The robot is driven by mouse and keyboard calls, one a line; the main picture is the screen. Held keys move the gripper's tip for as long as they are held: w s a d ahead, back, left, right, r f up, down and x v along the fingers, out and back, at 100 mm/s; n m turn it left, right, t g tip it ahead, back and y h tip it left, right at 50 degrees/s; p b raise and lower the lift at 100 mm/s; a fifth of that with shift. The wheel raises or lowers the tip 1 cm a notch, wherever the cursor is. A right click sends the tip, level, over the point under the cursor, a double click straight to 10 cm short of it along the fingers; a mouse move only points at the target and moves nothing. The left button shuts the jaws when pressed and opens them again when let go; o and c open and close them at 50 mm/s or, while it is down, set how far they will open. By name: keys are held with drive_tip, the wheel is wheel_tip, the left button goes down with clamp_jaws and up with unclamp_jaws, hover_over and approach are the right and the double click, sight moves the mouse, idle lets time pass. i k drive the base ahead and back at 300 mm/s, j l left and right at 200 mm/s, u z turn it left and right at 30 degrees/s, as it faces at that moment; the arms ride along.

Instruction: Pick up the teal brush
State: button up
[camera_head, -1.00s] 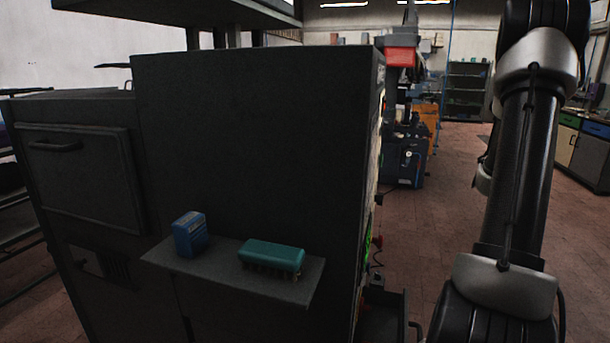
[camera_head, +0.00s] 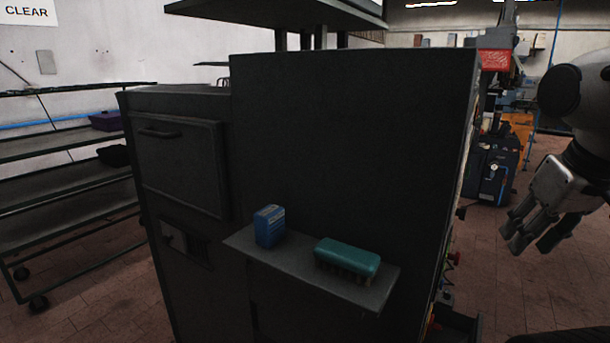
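The teal brush (camera_head: 347,256) lies on a small grey shelf (camera_head: 300,267) that sticks out from the side of a dark machine. Its teal back faces up and its bristles face down onto the shelf. My gripper (camera_head: 527,245) hangs at the right side of the view, apart from the brush and to the right of the machine. Its fingers point down and to the left. The fingers look spread with nothing between them.
A blue box (camera_head: 269,226) stands on the shelf just left of the brush. The dark machine (camera_head: 345,150) rises behind the shelf. A wheeled rack (camera_head: 70,190) stands at the left. Open tiled floor (camera_head: 505,290) lies to the right of the machine.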

sight(364, 263)
drive_tip(key=l+u, duration=0.2)
drive_tip(key=l, duration=0.6)
drive_tip(key=l+u, duration=0.2)
drive_tip(key=l, duration=0.55)
drive_tip(key=k+l+u, duration=0.2)
drive_tip(key=l, duration=0.6)
drive_tip(key=k+l+u, duration=0.1)
drive_tip(key=u, duration=0.15)
drive_tip(key=k+l, duration=0.05)
drive_tip(key=l, duration=0.05)
